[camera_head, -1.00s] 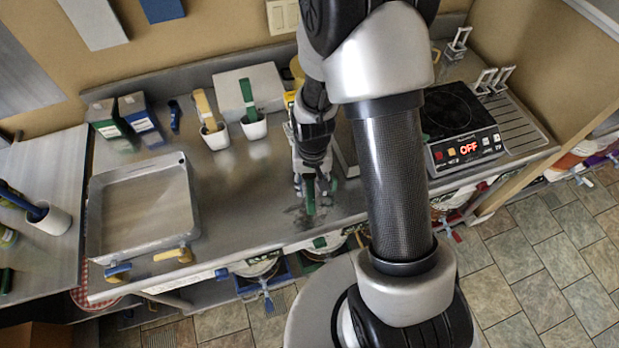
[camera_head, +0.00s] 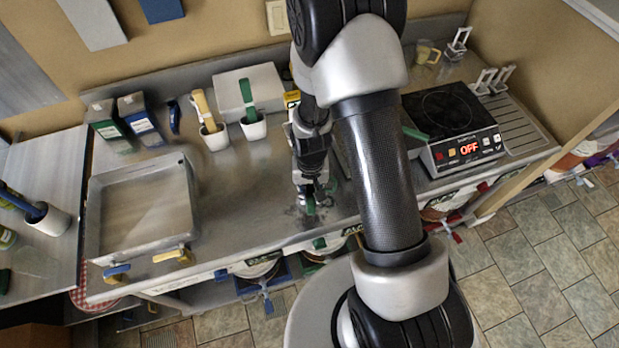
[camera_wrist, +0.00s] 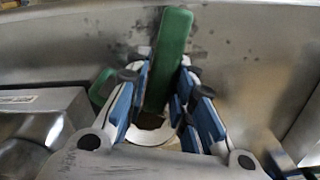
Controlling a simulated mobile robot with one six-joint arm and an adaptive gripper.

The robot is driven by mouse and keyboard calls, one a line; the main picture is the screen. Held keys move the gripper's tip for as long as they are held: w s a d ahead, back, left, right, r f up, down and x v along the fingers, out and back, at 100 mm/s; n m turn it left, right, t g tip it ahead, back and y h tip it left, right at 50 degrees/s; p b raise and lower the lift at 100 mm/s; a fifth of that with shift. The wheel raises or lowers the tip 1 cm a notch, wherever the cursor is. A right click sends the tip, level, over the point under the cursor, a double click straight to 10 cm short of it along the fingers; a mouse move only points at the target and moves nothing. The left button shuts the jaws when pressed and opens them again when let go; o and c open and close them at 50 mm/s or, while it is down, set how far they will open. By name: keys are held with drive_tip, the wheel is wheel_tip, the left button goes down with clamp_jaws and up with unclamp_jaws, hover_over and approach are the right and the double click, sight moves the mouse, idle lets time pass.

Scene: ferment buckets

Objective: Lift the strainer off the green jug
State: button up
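My gripper (camera_head: 312,192) points down over the steel counter near its front edge. In the wrist view, its blue-padded fingers (camera_wrist: 167,100) stand apart on either side of a green handle (camera_wrist: 168,55). I cannot tell whether the pads touch it. A pale round rim (camera_wrist: 152,132) with a brown inside shows below the handle, between the fingers. A second green piece (camera_wrist: 101,88) shows to the left. The fingers hide much of these parts, so I cannot tell clearly which belong to the strainer and which to the green jug.
A steel tray (camera_head: 140,212) stands to the left on the counter. White cups with a yellow handle (camera_head: 214,135) and a green handle (camera_head: 252,125) stand behind. A cooktop (camera_head: 452,120) reading OFF is at right, with another green handle (camera_head: 415,133) beside it.

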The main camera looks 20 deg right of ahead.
clamp_jaws()
drive_tip(key=shift+r, duration=0.15)
